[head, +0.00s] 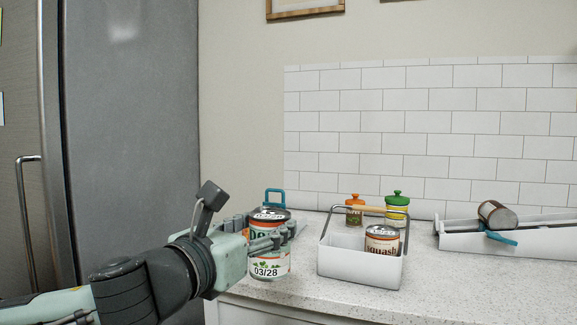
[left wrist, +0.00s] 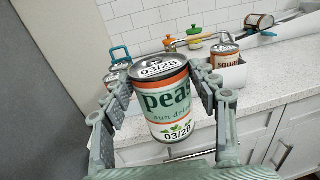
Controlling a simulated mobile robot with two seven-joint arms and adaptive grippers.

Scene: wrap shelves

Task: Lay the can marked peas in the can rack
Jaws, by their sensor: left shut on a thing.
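The peas can (head: 270,265) has an orange and white label, a green "peas" word and 03/28 on it. In the left wrist view, the peas can (left wrist: 165,105) stands nearly upright between the fingers. My left gripper (head: 275,238) is shut on it, at the counter's left front; whether the can clears the counter is unclear. A long white tray (head: 460,242), which looks like the can rack, is at the right against the wall. A can (head: 494,212) lies tilted on it, with a teal piece (head: 501,238) at its front. My right gripper is not in view.
A white caddy (head: 345,267) with a raised handle holds a squash can (head: 382,241). Orange-lidded (head: 354,212) and green-lidded (head: 397,207) jars stand behind it. Another can (left wrist: 112,78) and a teal handle (left wrist: 120,52) are behind the peas can. Counter before the tray is clear.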

